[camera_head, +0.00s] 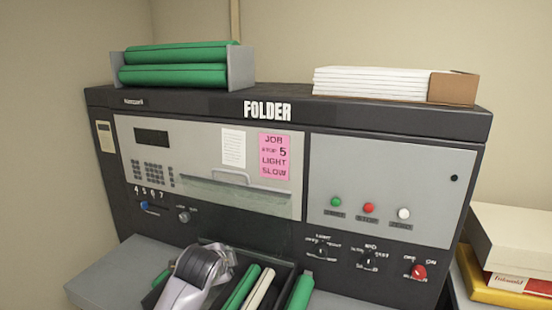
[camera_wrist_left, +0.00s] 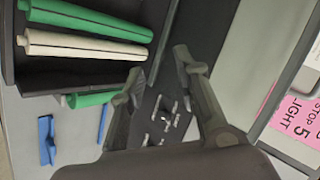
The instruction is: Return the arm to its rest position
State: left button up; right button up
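My left arm and gripper (camera_head: 205,265) reach in from the bottom of the head view, in front of the folder machine (camera_head: 290,240) and over the left part of a dark bin. In the left wrist view my left gripper (camera_wrist_left: 157,72) has its two fingers spread apart with nothing between them. Its fingers are near the green and cream rollers but no grip on one shows. My right gripper is in neither view.
The dark bin (camera_head: 285,270) holds green rollers (camera_head: 301,291) and a cream roller (camera_head: 261,288). More green rollers (camera_head: 175,74) and a white paper stack (camera_head: 370,82) lie on the machine. Boxes (camera_head: 510,240) stand at right. A grey shelf (camera_head: 120,270) is bare at left.

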pick_arm(q)
jog(key=s+a+f+n+g, duration=0.1)
jog(key=s+f+n+g, duration=0.15)
jog(key=s+f, duration=0.6)
jog(key=s+a+f+n+g, duration=0.1)
jog(key=s+f+n, duration=0.4)
jog(key=s, duration=0.7)
jog(key=s+a+f+n+g, duration=0.1)
jog(key=s+a+f+n, duration=0.15)
jog(key=s, duration=0.75)
jog(key=s+a+f+n+g, duration=0.2)
jog(key=s+n, duration=0.1)
jog(key=s, duration=0.7)
notch_tip(320, 180, down, 35)
jog(key=s+g+b, duration=0.1)
jog(key=s+b, duration=0.2)
jog(key=b, duration=0.5)
jog(key=s+a+f+b, duration=0.1)
jog(key=s+f+b, duration=0.2)
jog(key=s+f, duration=0.5)
jog(key=s+a+f+g+b, duration=0.1)
jog(key=s+f+b, duration=0.2)
jog(key=s+f, duration=0.5)
notch_tip(320, 180, down, 6)
jog(key=shift+a+r+m, duration=0.15)
jog(key=shift+a+m, duration=0.2)
jog(key=shift+m, duration=0.05)
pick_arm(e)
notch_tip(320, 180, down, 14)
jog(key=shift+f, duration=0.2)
